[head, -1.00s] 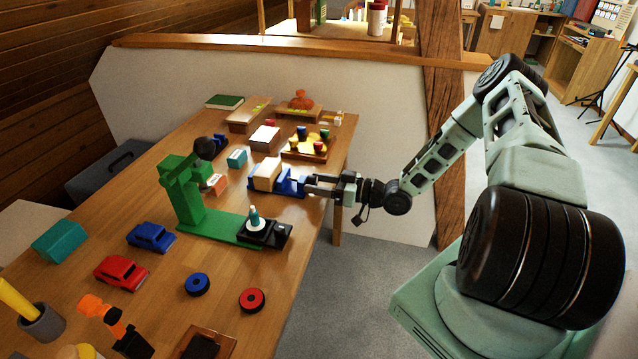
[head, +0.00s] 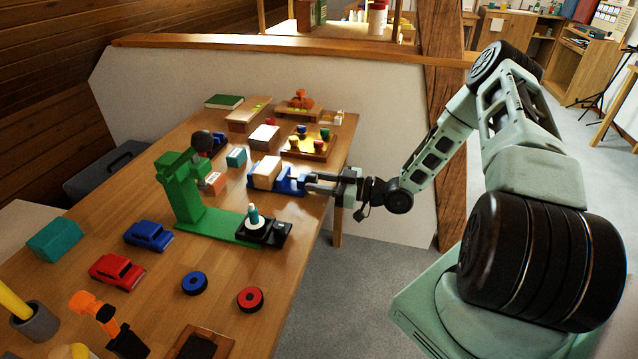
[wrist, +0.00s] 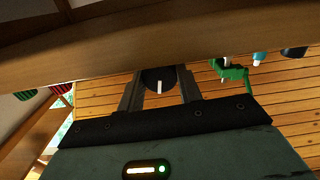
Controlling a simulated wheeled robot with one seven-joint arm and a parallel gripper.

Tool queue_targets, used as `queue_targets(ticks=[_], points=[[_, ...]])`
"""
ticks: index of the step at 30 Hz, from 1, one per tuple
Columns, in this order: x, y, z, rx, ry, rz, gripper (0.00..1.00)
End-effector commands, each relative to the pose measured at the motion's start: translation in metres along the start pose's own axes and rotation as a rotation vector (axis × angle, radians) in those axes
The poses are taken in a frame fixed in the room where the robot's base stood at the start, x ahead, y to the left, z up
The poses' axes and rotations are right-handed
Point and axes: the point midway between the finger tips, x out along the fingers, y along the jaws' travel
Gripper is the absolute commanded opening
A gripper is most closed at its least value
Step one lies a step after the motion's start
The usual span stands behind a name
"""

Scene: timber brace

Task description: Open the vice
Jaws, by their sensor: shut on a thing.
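The blue vice (head: 291,184) sits at the right edge of the wooden table, with a light wooden block (head: 266,172) at its left end, between the jaws as far as I can tell. My gripper (head: 318,184) reaches in from the right at the vice's handle end. In the wrist view, my gripper (wrist: 160,88) has its two fingers on either side of a dark round knob (wrist: 158,78) with a white mark pointing down. The fingers are shut on this knob. The vice body is hidden in the wrist view.
Toy cars (head: 150,235) and wheels (head: 195,283) lie nearer. Open floor lies right of the table.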

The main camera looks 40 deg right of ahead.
Motion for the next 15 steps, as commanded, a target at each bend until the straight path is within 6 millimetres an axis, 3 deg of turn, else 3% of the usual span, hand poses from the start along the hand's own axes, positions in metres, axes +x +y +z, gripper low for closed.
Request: queue_targets(ticks=[1, 2, 4, 15], points=[[-0.0004, 0.0007, -0.0004, 0.0, 0.001, 0.002, 0.12], [-0.0004, 0.0007, -0.0004, 0.0, 0.001, 0.002, 0.41], [-0.0004, 0.0007, -0.0004, 0.0, 0.0, 0.002, 0.57], [-0.0056, 0.0007, 0.0006, 0.001, -0.001, 0.002, 0.57]])
